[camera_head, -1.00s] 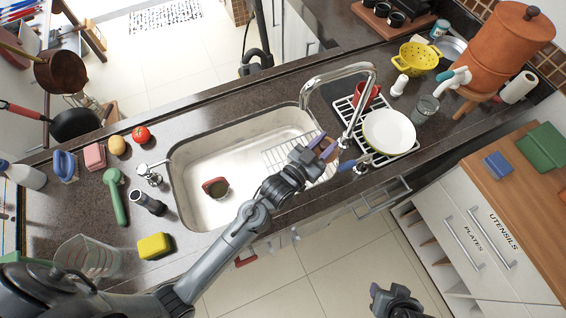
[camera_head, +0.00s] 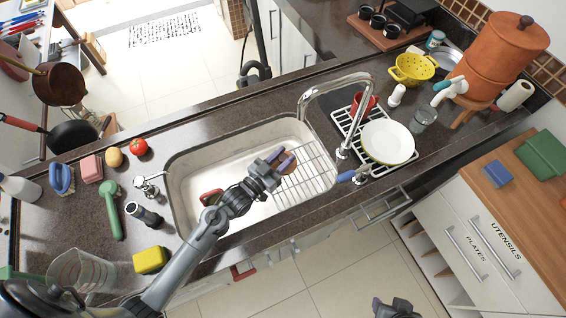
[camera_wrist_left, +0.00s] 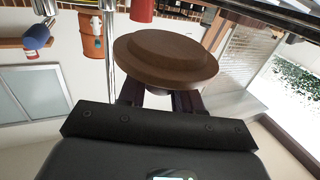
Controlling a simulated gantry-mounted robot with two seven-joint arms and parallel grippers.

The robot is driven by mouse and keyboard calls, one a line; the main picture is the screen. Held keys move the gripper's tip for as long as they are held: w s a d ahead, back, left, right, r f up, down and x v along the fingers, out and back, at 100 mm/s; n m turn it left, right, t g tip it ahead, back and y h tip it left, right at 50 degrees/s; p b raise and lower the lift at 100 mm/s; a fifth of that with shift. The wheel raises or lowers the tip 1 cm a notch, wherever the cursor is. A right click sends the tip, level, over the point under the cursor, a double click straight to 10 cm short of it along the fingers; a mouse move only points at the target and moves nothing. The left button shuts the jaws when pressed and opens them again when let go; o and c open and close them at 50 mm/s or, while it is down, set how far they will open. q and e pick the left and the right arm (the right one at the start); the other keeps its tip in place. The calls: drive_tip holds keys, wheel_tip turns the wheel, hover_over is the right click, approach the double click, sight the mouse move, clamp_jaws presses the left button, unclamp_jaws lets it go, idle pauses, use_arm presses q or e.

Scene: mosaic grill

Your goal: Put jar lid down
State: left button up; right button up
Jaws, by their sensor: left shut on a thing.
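My left gripper (camera_head: 282,164) is shut on a round brown jar lid (camera_head: 289,168), above the right part of the sink over the wire rack. In the left wrist view the lid (camera_wrist_left: 165,55) fills the space beyond the fingers (camera_wrist_left: 160,97), its stepped rim clearly visible. In the head view the fingers partly hide the lid. My right gripper (camera_head: 396,308) shows only in part at the bottom edge, over the floor, and its fingers cannot be made out.
The sink (camera_head: 185,185) holds a wire rack (camera_head: 312,172) on its right and a red object, partly hidden by my arm. The faucet (camera_head: 340,85) and a white plate (camera_head: 388,141) stand to the right. The counter behind the sink (camera_head: 235,115) is clear.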

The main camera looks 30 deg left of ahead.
use_arm(q)
drive_tip(key=shift+f, duration=1.9)
drive_tip(key=shift+f+b, duration=0.15)
drive_tip(key=shift+b, duration=0.15)
drive_tip(key=o, duration=1)
